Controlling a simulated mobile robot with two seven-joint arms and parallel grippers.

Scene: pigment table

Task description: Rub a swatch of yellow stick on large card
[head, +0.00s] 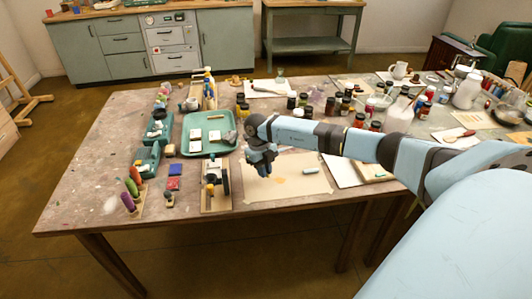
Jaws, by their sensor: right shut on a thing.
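The large card (300,187), a tan sheet, lies flat near the table's front edge. A faint yellow-orange mark (280,181) shows near its middle. My right gripper (264,172) points down over the left part of the card, left of the mark. It is shut on the yellow stick, which is mostly hidden by the fingers; I cannot tell whether its tip touches the card. My left gripper is not in view.
A green tray (186,144) with small items sits left of the gripper. A wooden rack (216,202) stands beside the card's left edge. Colored sticks in a holder (131,191) stand at the far left. Several jars (345,105) crowd the area behind my right arm.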

